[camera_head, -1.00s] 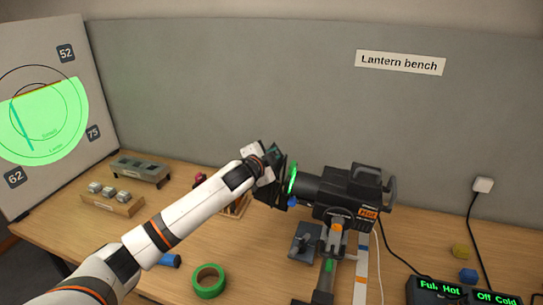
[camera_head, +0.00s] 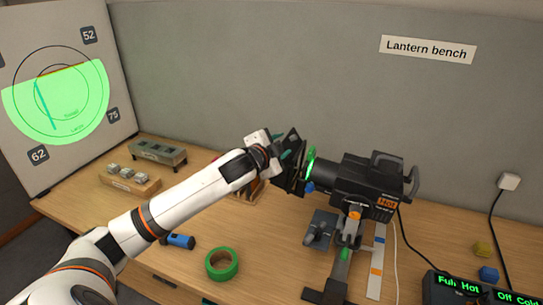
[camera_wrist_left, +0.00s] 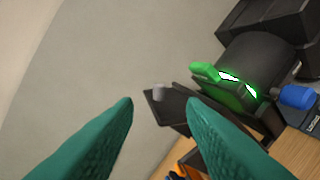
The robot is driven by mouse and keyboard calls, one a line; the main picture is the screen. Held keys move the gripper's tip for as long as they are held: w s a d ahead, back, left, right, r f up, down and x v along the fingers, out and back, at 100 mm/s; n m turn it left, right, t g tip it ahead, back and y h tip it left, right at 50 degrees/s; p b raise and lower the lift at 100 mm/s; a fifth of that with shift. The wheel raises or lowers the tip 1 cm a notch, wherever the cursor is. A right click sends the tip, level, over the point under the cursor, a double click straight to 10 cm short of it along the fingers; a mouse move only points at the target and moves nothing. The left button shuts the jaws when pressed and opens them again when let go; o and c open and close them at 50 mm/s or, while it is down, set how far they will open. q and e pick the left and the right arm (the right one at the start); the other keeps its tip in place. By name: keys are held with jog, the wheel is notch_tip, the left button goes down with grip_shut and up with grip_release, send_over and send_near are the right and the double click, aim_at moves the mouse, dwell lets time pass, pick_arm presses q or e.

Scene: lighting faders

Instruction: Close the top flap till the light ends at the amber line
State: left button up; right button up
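The black lantern (camera_head: 362,180) stands on the bench with green light at its front. Dark flaps (camera_head: 293,172) stand out around its lens; I cannot tell for sure which one is the top flap. In the left wrist view a dark flap (camera_wrist_left: 172,110) with a small grey knob (camera_wrist_left: 158,91) lies just beyond my fingertips. My left gripper (camera_head: 284,154) is at the flaps; its teal fingers (camera_wrist_left: 160,103) are apart with nothing visibly held. The green light patch (camera_head: 60,108) on the board has a flat, slanted upper edge, lying along or very near the amber line (camera_head: 88,66).
A green tape roll (camera_head: 222,264) and a blue cylinder (camera_head: 179,241) lie on the bench in front of my left arm. A control box (camera_head: 455,287) with green readouts sits front right. Blocks with knobs (camera_head: 130,180) stand at the back left.

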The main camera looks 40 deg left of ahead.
pick_arm(q)
jog(key=b+v, duration=0.1)
jog(key=v, duration=0.4)
jog(key=shift+s, duration=0.1)
dwell(0.3)
